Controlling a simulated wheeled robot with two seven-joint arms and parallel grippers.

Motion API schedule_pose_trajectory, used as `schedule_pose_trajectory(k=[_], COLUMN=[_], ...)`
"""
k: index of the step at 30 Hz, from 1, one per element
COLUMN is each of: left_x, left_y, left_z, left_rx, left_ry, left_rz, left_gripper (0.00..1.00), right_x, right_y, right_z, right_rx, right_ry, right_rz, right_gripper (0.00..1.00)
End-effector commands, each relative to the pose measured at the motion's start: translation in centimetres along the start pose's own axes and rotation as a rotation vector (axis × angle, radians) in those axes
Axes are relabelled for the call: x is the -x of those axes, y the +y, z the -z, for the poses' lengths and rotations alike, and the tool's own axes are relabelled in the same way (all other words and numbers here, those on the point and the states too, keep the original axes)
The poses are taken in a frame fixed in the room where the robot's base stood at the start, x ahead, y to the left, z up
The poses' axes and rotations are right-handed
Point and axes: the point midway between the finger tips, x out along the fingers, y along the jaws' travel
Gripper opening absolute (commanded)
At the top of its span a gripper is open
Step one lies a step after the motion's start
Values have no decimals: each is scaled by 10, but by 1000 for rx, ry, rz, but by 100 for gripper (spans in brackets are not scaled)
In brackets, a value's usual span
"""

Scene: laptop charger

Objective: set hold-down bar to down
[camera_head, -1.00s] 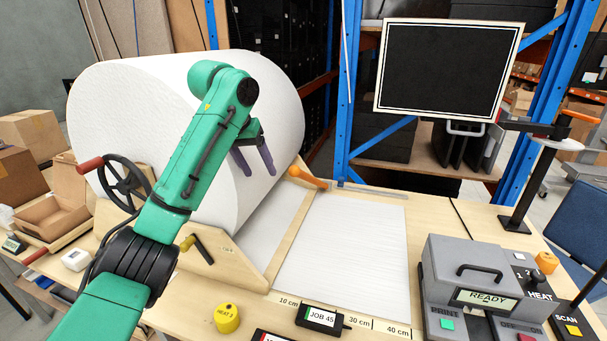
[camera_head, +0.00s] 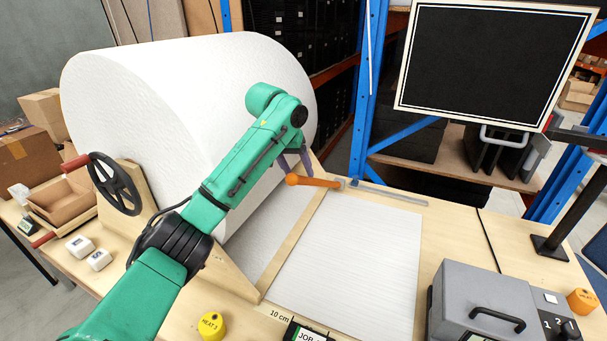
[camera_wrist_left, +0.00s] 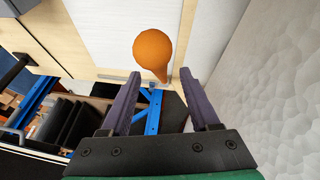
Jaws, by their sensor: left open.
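An orange handle with a rounded knob (camera_head: 312,181) lies at the back edge of the white sheet (camera_head: 350,250). It joins a thin grey metal rail (camera_head: 395,194) running right along the bench's back edge; I take these as parts of the hold-down bar. My left gripper (camera_head: 297,163) is open and empty, with purple fingers just above and behind the knob. In the left wrist view the knob (camera_wrist_left: 153,50) shows just beyond and between the open fingertips (camera_wrist_left: 158,78), with no contact visible. My right gripper is not in view.
A big white roll (camera_head: 190,110) stands close behind and left of my left arm. A black handwheel (camera_head: 115,183) is at its left. A grey machine (camera_head: 480,300) sits front right. A dark framed panel (camera_head: 490,65) hangs at the back right. The white sheet's surface is clear.

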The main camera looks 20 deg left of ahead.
Motion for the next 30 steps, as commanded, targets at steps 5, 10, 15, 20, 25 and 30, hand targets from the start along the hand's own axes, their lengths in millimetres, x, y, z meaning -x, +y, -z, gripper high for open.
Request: schedule_pose_trajectory(k=[5, 10, 15, 20, 25, 30], left_x=[-36, -53, -54, -54, -54, -54], left_y=[0, 0, 0, 0, 0, 0], left_z=[1, 0, 0, 0, 0, 1], left_rx=[1, 0, 0, 0, 0, 0], left_ry=[-3, 0, 0, 1, 1, 2], left_rz=[1, 0, 0, 0, 0, 0], left_gripper=[62, 62, 62, 16, 0, 0], right_x=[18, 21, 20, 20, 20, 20], right_y=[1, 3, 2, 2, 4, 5], right_z=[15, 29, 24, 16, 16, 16], right_rx=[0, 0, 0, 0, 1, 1], right_ry=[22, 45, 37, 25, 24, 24], right_rz=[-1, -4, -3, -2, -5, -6], right_gripper=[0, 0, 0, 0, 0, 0])
